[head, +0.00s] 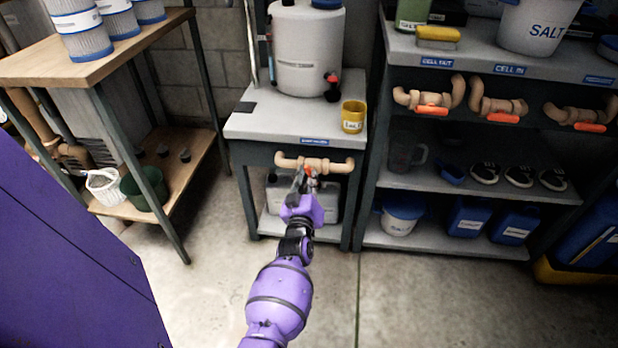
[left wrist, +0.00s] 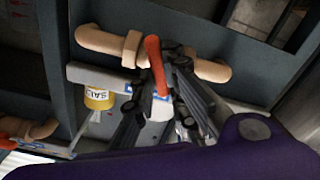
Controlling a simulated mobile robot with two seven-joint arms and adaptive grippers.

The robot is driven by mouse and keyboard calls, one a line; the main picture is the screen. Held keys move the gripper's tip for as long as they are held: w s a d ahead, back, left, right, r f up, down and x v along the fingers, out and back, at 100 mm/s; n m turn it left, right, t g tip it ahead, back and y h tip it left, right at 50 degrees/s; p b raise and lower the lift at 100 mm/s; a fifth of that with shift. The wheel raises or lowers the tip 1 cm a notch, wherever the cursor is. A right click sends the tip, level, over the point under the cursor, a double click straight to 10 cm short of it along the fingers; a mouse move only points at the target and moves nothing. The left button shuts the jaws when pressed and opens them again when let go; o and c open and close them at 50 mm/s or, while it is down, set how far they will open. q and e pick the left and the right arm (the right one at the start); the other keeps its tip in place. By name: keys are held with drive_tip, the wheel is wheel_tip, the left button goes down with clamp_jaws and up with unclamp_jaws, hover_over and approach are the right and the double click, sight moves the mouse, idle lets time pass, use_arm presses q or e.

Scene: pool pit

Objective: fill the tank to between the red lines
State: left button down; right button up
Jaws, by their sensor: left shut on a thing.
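The white tank (head: 308,52) stands on the small grey stand (head: 260,125), with a narrow upright tube (head: 270,50) at its left side. The red lines and the water level are too small to make out. A tan pipe (head: 335,165) with a valve runs under the stand's top; it also shows in the left wrist view (left wrist: 100,40). My left gripper (head: 308,174) is shut on the valve's orange-red handle (left wrist: 154,58), which lies across the pipe. The fingers hide part of the handle and valve. My right gripper is not in view.
A yellow cup (head: 353,116) stands at the stand's right front. The right shelf (head: 400,180) carries more pipes with orange handles (head: 432,110) and a salt bucket (head: 538,25). A wooden bench (head: 60,65) stands left. The concrete floor (head: 390,300) in front is clear.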

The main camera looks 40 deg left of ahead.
use_arm(q)
drive_tip(key=shift+n, duration=0.4)
drive_tip(key=shift+f, duration=0.1)
drive_tip(key=c, duration=1.8)
unclamp_jaws()
drive_tip(key=shift+o, duration=0.2)
drive_tip(key=v, duration=1.2)
